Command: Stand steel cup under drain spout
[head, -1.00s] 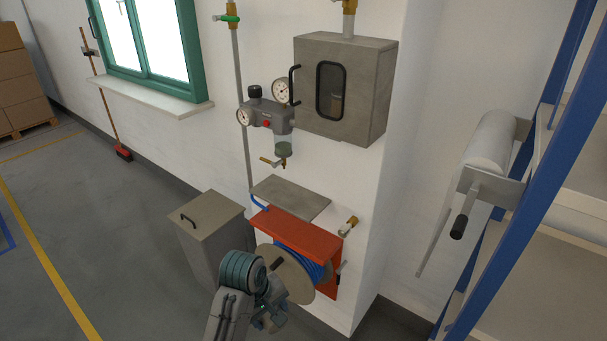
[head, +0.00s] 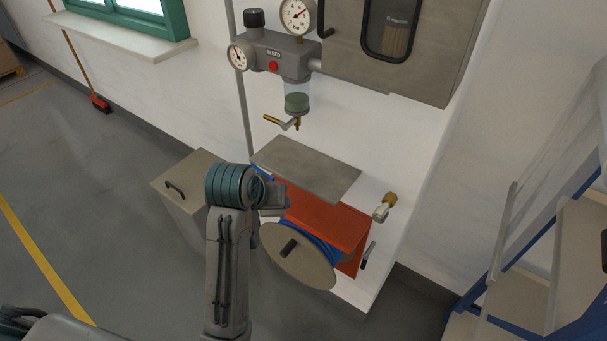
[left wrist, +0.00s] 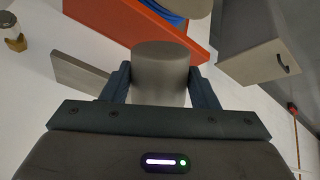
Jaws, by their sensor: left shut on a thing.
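The drain spout (head: 297,123) is a brass tap under the clear bowl (head: 297,96) of the grey regulator unit. Below it a bare grey shelf (head: 305,168) sticks out from the wall. My left gripper (head: 274,198) is mostly hidden by its own wrist in the head view, just below the shelf's left front corner. In the left wrist view, its two dark fingers are shut on the steel cup (left wrist: 160,72), a plain grey cylinder. My right gripper is not in view.
An orange hose reel (head: 335,218) with blue hose sits below the shelf, close to my left gripper. A lidded grey bin (head: 188,180) stands left of it. A grey cabinet (head: 425,60) hangs at upper right. A brass fitting (head: 384,206) juts from the wall.

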